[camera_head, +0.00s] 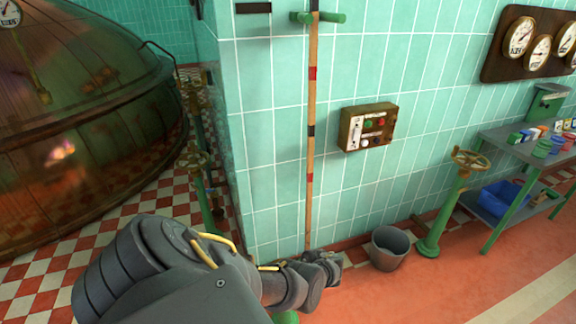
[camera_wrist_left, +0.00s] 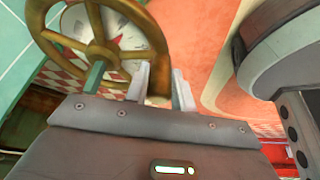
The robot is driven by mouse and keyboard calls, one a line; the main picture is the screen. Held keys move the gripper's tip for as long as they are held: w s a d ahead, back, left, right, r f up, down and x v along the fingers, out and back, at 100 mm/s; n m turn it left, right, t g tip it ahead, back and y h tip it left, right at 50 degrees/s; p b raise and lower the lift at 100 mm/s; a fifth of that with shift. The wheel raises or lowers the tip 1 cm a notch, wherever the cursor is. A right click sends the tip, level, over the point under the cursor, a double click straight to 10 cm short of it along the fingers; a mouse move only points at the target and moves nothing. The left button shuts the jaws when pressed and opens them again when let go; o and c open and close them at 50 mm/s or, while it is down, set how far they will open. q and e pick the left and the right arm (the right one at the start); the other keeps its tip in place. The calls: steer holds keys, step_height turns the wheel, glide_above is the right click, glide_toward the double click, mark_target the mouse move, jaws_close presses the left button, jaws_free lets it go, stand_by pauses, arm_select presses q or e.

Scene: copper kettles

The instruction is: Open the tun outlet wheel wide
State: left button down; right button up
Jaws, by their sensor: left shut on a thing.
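A brass-coloured spoked handwheel (camera_wrist_left: 96,50) fills the upper left of the left wrist view. My left gripper (camera_wrist_left: 162,88) is shut on the wheel's rim at its right side, with one pale finger on each side of the rim. In the head view my left arm reaches in from the bottom left and ends near the foot of the tiled wall. There the arm hides most of what is under it, and I cannot make out the held wheel. A bit of green (camera_head: 286,317) shows below the arm. My right gripper is in neither view.
A similar wheel (camera_head: 470,160) on a green stand is at the right, beside a grey bucket (camera_head: 388,248). A striped pole (camera_head: 311,130) stands against the wall. A control box (camera_head: 368,127) is on the wall. A copper vessel (camera_head: 80,130) is at left, a green-legged bench (camera_head: 512,140) at right.

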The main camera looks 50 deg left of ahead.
arm_select(q)
steer(key=shift+w+d+b, duration=0.1)
steer(key=shift+w+b, duration=0.25)
steer(key=shift+w, duration=0.15)
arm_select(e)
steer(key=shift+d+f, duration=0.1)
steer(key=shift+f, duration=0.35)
arm_select(q)
steer(key=shift+w+r, duration=0.15)
steer(key=shift+w, duration=0.05)
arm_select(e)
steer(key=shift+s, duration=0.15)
arm_select(q)
steer(key=c, duration=1.2)
jaws_free()
steer(key=shift+s, duration=0.1)
steer(key=shift+r, duration=0.35)
steer(key=p+v, duration=0.4)
steer(key=v, duration=0.6)
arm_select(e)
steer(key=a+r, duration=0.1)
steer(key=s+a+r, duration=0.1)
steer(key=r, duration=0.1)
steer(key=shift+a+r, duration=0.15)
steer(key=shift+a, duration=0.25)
